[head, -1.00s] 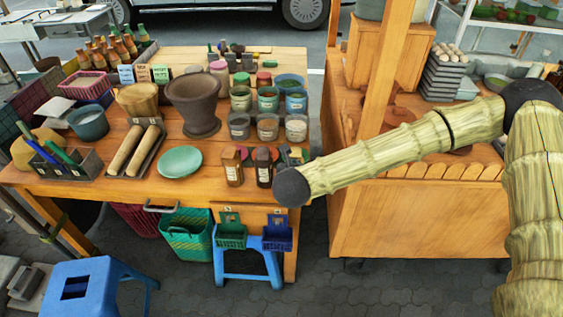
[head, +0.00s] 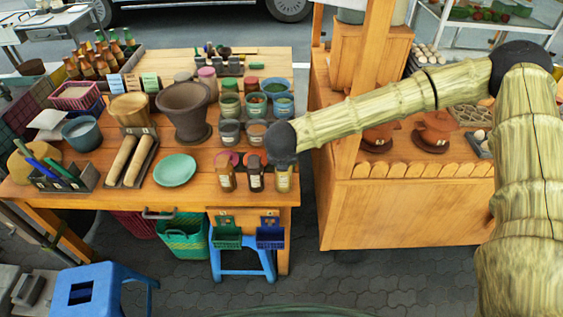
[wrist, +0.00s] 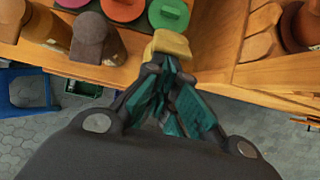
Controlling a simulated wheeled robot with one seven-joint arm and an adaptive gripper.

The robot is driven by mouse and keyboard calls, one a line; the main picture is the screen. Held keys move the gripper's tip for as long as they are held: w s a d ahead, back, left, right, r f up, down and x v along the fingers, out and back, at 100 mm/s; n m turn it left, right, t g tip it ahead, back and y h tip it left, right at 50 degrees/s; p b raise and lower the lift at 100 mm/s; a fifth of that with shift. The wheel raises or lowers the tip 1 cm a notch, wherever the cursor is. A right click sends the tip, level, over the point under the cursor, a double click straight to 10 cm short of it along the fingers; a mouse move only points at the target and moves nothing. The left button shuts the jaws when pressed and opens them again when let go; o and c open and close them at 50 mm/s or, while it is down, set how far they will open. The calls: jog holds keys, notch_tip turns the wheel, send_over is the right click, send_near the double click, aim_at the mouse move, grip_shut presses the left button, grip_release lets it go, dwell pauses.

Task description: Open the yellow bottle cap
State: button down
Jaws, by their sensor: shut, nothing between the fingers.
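A yellow cap (wrist: 172,44) shows in the wrist view, just beyond the tips of my gripper (wrist: 164,68). The fingers are shut and empty, with their tips very close to the cap's near side; I cannot tell whether they touch it. In the head view a small yellowish bottle (head: 284,181) stands upright at the table's right front corner, below the dark end of my arm. Its top and my fingers are hidden there by the arm.
Round lids, one green (wrist: 168,13) and one orange (wrist: 122,8), lie behind. A wooden counter (head: 410,215) stands right of the table, across a gap. A blue stool (head: 88,288) is at lower left.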

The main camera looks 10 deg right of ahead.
jog(key=shift+w+d+r+b, duration=0.15)
jog(key=shift+w+r+b, duration=0.05)
jog(key=shift+w+r, duration=0.55)
jog(key=shift+w+d+r+b, duration=0.15)
jog(key=shift+w+r, duration=0.45)
jog(key=shift+w, duration=0.2)
jog(key=shift+w+d+r+b, duration=0.15)
jog(key=shift+w+r+b, duration=0.1)
jog(key=shift+w, duration=0.5)
jog(key=shift+w+d+r+b, duration=0.15)
jog(key=shift+w+b, duration=0.1)
jog(key=shift+w, duration=0.5)
jog(key=shift+w+r, duration=0.1)
jog(key=shift+r+p, duration=0.45)
jog(key=shift+r, duration=0.3)
